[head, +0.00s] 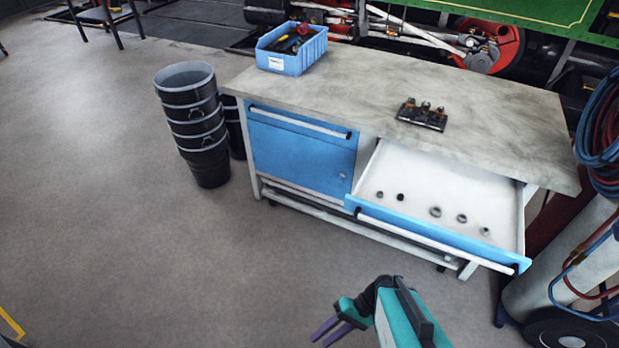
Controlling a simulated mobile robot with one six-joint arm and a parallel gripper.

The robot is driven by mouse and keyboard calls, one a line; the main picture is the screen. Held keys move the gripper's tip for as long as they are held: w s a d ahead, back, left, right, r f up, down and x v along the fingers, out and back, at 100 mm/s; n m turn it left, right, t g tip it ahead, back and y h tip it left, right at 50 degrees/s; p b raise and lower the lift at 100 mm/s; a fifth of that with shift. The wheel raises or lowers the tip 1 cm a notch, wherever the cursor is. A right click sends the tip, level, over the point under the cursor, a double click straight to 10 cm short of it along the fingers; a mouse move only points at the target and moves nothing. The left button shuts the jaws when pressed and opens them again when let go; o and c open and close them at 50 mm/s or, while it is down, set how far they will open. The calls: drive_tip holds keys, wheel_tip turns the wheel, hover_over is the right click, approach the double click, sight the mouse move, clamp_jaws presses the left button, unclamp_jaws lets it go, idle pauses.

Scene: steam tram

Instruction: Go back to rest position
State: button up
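My gripper (327,333) shows at the bottom of the head view, low in front of the workbench (390,85). Its two purple fingers point down and left and stand a little apart, with nothing seen between them. My arm is partly cut off by the lower picture edge. The gripper is apart from the bench and from the pulled-out drawer (440,185), which lies behind and above it in the picture.
The open blue-fronted drawer holds several small rings and juts into the floor space. A blue bin (291,50) with tools and a dark block (422,114) sit on the bench. Stacked black buckets (192,120) stand left; a hose-hung cylinder cart (570,270) stands right.

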drive_tip(key=s+d+f+h, duration=0.1)
drive_tip(key=d+f+h, duration=0.2)
drive_tip(key=d, duration=0.3)
drive_tip(key=s+d+f+g+h, duration=0.1)
drive_tip(key=d+f+h, duration=0.3)
drive_tip(key=d+h, duration=0.2)
drive_tip(key=shift+d+m, duration=0.15)
drive_tip(key=shift+m, duration=0.15)
drive_tip(key=shift+s, duration=0.1)
idle(0.9)
